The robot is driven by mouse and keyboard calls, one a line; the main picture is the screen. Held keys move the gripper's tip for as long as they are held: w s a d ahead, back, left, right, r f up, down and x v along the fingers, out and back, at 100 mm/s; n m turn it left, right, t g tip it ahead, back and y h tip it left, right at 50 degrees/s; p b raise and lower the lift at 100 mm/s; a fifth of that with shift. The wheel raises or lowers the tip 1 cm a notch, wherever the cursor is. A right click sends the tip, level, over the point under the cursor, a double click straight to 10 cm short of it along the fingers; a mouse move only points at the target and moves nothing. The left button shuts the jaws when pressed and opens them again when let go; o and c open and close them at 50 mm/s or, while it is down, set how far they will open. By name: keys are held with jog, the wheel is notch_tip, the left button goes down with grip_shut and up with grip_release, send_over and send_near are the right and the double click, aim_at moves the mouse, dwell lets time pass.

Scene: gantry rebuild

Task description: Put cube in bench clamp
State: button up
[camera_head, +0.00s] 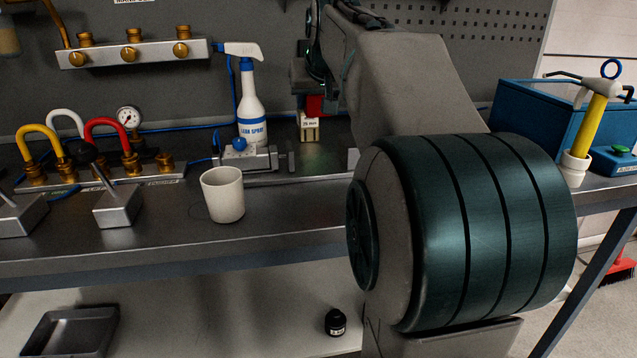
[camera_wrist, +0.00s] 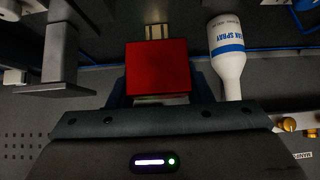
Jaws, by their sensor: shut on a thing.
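A red cube (camera_wrist: 158,66) is between the fingers of my gripper (camera_wrist: 159,88) in the wrist view. My gripper is shut on it. In the head view only a small part of the red cube (camera_head: 315,105) shows, above the back of the bench; my arm hides much of the gripper. A metal bench clamp (camera_head: 262,160) with a blue knob lies on the bench, left of and below the cube in the head view. I cannot tell the exact gap between cube and clamp.
A spray bottle (camera_head: 251,110) stands behind the clamp, close beside the cube in the wrist view (camera_wrist: 228,60). A small pale labelled block (camera_head: 308,128) stands beneath the cube in the head view. A white cup (camera_head: 223,194) stands in front of the clamp.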

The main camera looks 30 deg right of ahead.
aim_at(318, 162)
notch_tip(318, 162, down, 11)
jog(key=b, duration=0.4)
jog(key=shift+s+r, duration=0.15)
jog(key=shift+r, duration=0.05)
jog(key=shift+f, duration=0.15)
jog(key=o, duration=0.8)
jog(key=shift+s+r, duration=0.15)
jog(key=shift+r, duration=0.25)
jog(key=p+v, duration=0.2)
jog(key=v, duration=0.9)
jog(key=shift+s+a+p, duration=0.1)
jog(key=shift+s+p, duration=0.15)
jog(key=shift+p, duration=0.1)
